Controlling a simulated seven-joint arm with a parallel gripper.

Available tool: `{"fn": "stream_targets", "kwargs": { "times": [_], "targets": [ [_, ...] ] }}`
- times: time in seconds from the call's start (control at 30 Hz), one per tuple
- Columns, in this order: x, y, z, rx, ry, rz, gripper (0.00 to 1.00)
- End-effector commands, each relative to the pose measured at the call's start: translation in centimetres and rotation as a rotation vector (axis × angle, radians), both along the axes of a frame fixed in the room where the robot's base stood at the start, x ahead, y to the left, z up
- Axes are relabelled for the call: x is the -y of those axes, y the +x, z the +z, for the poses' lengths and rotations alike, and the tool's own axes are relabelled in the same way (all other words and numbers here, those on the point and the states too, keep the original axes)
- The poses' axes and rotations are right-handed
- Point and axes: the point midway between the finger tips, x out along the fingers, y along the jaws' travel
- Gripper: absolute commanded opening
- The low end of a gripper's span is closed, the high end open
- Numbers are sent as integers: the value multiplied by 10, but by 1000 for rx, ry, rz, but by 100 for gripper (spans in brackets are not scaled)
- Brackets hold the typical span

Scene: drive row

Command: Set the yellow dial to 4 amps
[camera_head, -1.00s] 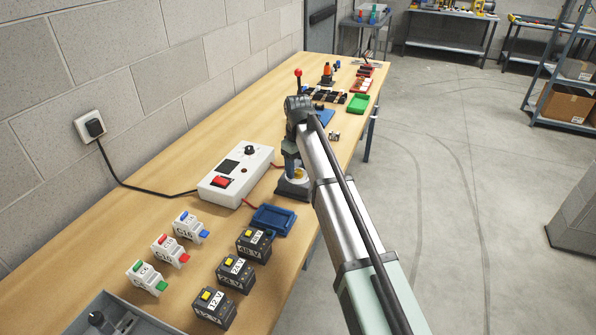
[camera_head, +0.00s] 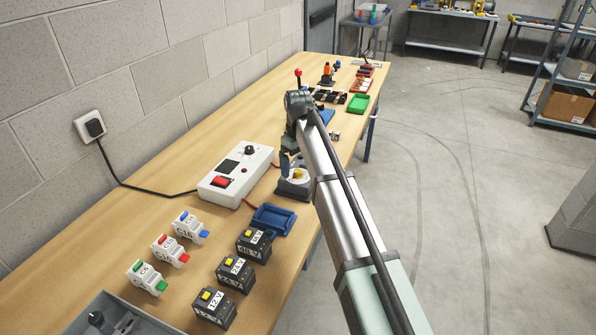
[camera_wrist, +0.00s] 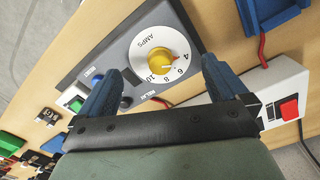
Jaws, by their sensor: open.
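The yellow dial (camera_wrist: 160,62) sits at the middle of a white disc (camera_wrist: 138,48) marked AMPS on a dark grey box (camera_wrist: 92,65). The figures 4, 6, 8 and 10 show around its edge. A small red mark on the dial's rim lies near the 4 and 6; its exact setting is hard to tell. In the head view the dial (camera_head: 298,174) shows beside my gripper (camera_head: 287,160). My gripper (camera_wrist: 165,66) is open and empty, its blue fingers apart on either side of the dial in the picture. Contact with it cannot be seen.
A white power box (camera_head: 236,176) with a red switch stands to the left of the dial box. A blue tray (camera_head: 274,220) and black voltage blocks (camera_head: 236,274) lie nearer. Several coloured parts and a green tray (camera_head: 359,103) fill the bench's far end.

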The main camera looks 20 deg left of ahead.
Motion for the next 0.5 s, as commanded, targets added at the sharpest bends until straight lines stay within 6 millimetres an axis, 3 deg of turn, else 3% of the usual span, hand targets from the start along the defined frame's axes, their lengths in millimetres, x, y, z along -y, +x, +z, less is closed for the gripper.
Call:
{"fn": "stream_targets", "kwargs": {
  "times": [0.5],
  "targets": [
    [0, 0, 34, 0, 0, 0, 100]
  ]
}}
